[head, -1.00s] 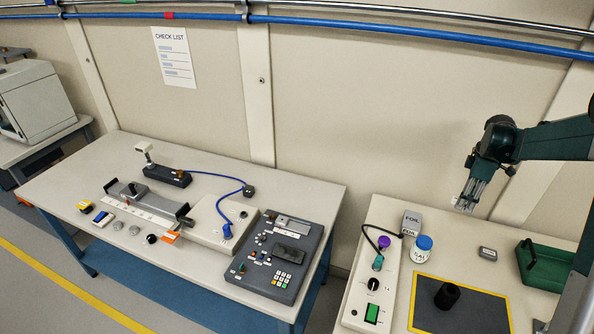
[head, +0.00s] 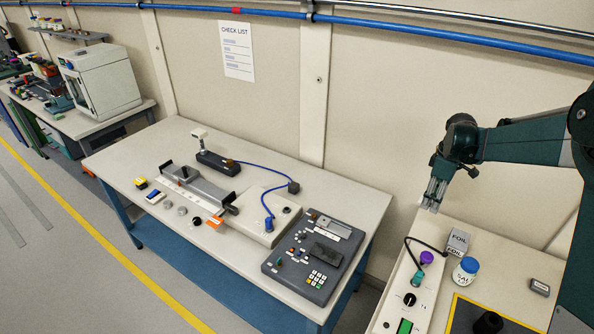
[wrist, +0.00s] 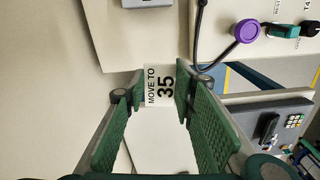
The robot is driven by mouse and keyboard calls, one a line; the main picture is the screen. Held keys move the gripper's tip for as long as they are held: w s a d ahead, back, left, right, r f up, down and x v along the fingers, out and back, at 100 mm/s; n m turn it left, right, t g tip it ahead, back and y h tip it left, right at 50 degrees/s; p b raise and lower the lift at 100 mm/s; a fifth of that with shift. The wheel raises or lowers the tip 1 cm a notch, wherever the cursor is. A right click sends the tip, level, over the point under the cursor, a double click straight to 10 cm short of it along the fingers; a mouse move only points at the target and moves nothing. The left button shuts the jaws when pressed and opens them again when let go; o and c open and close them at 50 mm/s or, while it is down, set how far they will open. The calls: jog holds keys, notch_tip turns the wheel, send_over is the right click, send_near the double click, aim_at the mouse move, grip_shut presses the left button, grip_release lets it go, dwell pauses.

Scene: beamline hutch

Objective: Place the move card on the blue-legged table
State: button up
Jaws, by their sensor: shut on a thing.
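My gripper (head: 432,195) is shut on the move card (wrist: 158,86), a white card reading "MOVE TO 35". In the wrist view the card sits between the two green-padded fingers (wrist: 160,98); in the head view it is too small to make out clearly. The gripper is raised in the air, in the picture just above the left back part of the right-hand bench. The blue-legged table (head: 118,165) stands left of it, pale-topped with blue legs and a blue lower shelf. The gripper is apart from this table.
The table bears a grey keypad panel (head: 311,270), a slide rail (head: 190,185), a white box with a blue cable, and several small items along its front. The right bench holds a foil box (head: 457,242), a salt jar (head: 466,270) and a purple knob (head: 426,257). A gap separates them.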

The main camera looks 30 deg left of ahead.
jog(key=s+a, duration=0.4)
jog(key=a, duration=0.5)
jog(key=s+a, duration=0.3)
jog(key=a, duration=0.6)
jog(key=n, duration=0.1)
send_over(239, 251)
notch_tip(239, 251, down, 4)
jog(key=shift+w+f, duration=0.1)
jog(key=shift+f, duration=0.4)
jog(key=shift+f+b, duration=0.6)
jog(key=shift+f, duration=2.55)
